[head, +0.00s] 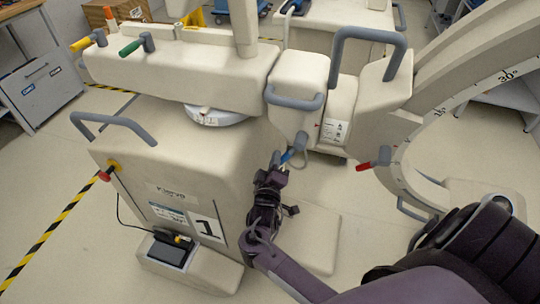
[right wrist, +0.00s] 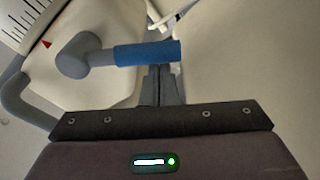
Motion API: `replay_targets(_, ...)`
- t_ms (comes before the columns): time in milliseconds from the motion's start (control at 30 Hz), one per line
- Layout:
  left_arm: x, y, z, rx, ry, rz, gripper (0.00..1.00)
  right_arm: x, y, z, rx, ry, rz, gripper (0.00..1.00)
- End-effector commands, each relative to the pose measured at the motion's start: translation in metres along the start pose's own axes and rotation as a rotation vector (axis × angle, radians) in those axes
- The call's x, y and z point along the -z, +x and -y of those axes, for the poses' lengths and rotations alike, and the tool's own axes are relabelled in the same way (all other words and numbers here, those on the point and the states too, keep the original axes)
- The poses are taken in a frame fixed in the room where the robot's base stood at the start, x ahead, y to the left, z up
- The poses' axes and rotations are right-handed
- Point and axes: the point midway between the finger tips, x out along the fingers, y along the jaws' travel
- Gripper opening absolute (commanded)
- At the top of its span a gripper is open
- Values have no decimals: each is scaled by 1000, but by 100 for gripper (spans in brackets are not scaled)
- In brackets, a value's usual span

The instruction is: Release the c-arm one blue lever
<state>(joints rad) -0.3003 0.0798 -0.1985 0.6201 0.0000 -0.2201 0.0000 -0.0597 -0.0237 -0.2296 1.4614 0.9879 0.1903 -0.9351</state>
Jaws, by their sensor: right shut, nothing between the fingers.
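The c-arm one (head: 190,150) is a cream cart with a large "1" on its front panel. Its blue lever (head: 289,156) sticks out from a grey hub below the middle joint housing. In the right wrist view the blue lever (right wrist: 146,53) lies level, with its grey hub to the left. My right gripper (head: 276,158) is shut and empty, its tips right beside the lever's free end. In the right wrist view the closed fingers (right wrist: 162,82) reach up to the lever's lower edge; I cannot tell whether they touch. My left gripper is not in view.
A red lever (head: 375,159) sits on the arc (head: 420,130) at right. Green (head: 132,47) and yellow (head: 85,42) levers are on the upper left. Floor is free at left.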

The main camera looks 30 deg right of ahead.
Motion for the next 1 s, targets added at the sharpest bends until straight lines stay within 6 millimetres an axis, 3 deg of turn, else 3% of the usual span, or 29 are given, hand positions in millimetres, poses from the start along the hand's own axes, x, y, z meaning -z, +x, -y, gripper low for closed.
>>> replay_targets(1000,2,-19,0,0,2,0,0,-11,-1,0,17,-122,2,0)
